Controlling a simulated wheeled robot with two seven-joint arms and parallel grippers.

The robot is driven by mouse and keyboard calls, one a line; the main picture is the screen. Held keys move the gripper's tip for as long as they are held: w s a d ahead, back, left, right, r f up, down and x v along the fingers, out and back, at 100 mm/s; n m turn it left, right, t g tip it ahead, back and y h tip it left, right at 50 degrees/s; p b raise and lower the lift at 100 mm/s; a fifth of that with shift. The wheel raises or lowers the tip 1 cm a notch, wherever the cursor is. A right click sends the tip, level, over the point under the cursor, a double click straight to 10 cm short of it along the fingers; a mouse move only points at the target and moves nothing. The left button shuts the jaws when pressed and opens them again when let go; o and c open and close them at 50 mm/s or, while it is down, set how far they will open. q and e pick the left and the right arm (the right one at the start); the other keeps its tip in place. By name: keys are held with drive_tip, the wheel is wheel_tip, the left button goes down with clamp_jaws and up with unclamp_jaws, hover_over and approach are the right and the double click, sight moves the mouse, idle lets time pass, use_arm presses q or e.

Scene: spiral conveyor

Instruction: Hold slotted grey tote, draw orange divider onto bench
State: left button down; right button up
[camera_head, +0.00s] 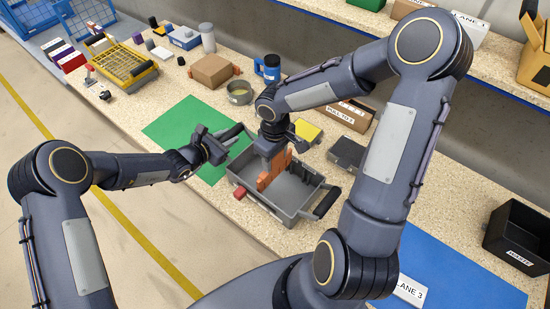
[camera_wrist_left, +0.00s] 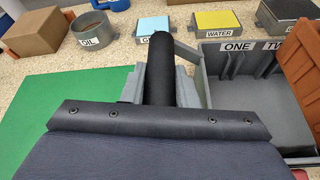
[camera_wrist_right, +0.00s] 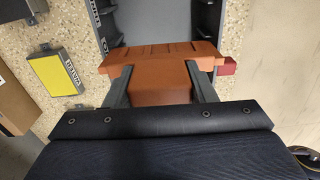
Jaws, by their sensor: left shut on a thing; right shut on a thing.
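The grey slotted tote (camera_head: 290,221) stands on the bench, with black bar handles at its two ends. My left gripper (camera_head: 222,143) is shut on the far-left handle; in the left wrist view the black handle (camera_wrist_left: 161,70) runs between its fingers. The orange divider (camera_head: 275,170) is upright at the tote's left part, and it shows in the right wrist view (camera_wrist_right: 160,62). My right gripper (camera_head: 270,150) comes from above and is shut on the divider. The divider's lower edge is hidden, so I cannot tell whether it is clear of the slots.
A green mat (camera_head: 175,130) lies left of the tote, a blue mat (camera_head: 455,272) to its right. Behind stand a yellow-topped WATER block (camera_head: 307,132), a dark block (camera_head: 345,153) and a blue mug (camera_head: 268,68). A red block (camera_head: 240,193) is at the tote's front side.

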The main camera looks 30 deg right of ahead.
drive_tip(key=shift+r, duration=0.3)
drive_tip(key=shift+r, duration=0.15)
drive_tip(key=shift+r, duration=0.4)
drive_tip(key=shift+r, duration=0.1)
drive_tip(key=shift+r, duration=1.9)
